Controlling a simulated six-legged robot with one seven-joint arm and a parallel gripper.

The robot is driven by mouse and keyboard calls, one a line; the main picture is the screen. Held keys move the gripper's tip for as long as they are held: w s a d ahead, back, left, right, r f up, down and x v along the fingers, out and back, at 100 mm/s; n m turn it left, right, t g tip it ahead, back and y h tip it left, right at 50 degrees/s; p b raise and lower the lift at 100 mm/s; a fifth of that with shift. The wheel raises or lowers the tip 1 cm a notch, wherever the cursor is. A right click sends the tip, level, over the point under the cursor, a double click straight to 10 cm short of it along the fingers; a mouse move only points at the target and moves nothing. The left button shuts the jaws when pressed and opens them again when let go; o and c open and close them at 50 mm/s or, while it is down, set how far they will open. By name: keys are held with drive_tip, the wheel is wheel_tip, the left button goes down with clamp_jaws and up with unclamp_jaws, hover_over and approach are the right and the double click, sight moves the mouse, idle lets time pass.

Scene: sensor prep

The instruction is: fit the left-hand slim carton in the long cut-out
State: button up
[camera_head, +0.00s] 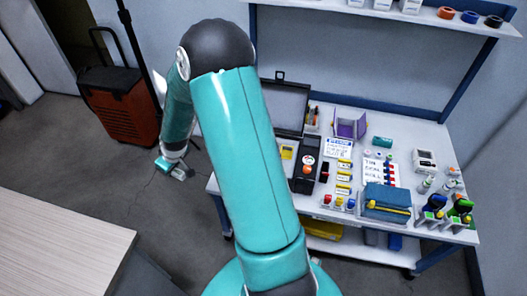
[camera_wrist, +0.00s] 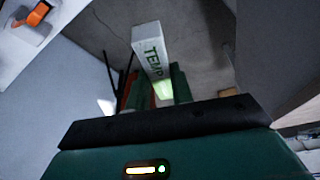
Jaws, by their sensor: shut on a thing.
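My gripper (camera_wrist: 158,88) is shut on a slim white carton (camera_wrist: 149,48) marked "TEMP" in the wrist view. The carton sticks out beyond the fingertips, tilted in the picture, with a bright green patch near its lower end. In the head view my gripper (camera_head: 180,170) is off the left side of the workbench, above the floor; the carton is too small to make out there. An open dark case (camera_head: 285,104) stands on the bench with its lid up. My arm covers much of the case, and I cannot make out the long cut-out.
An orange-black trolley (camera_head: 119,100) stands far left; a wooden table (camera_head: 60,245) is front left.

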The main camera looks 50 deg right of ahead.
drive_tip(key=shift+s+d+f+n+y, duration=0.2)
drive_tip(key=shift+s+d+f+n, duration=0.35)
drive_tip(key=shift+s+d+f, duration=2.25)
drive_tip(key=shift+s+d+f+n+y, duration=0.2)
drive_tip(key=shift+s+d+f+n, duration=0.3)
drive_tip(key=shift+s+d, duration=4.6)
drive_tip(key=shift+s+d+f+n+y, duration=0.4)
drive_tip(key=shift+s+d+f, duration=1.2)
drive_tip(key=shift+d, duration=4.7)
drive_tip(key=shift+s+d+f, duration=0.1)
drive_tip(key=shift+s, duration=0.1)
drive_tip(key=shift+f, duration=0.65)
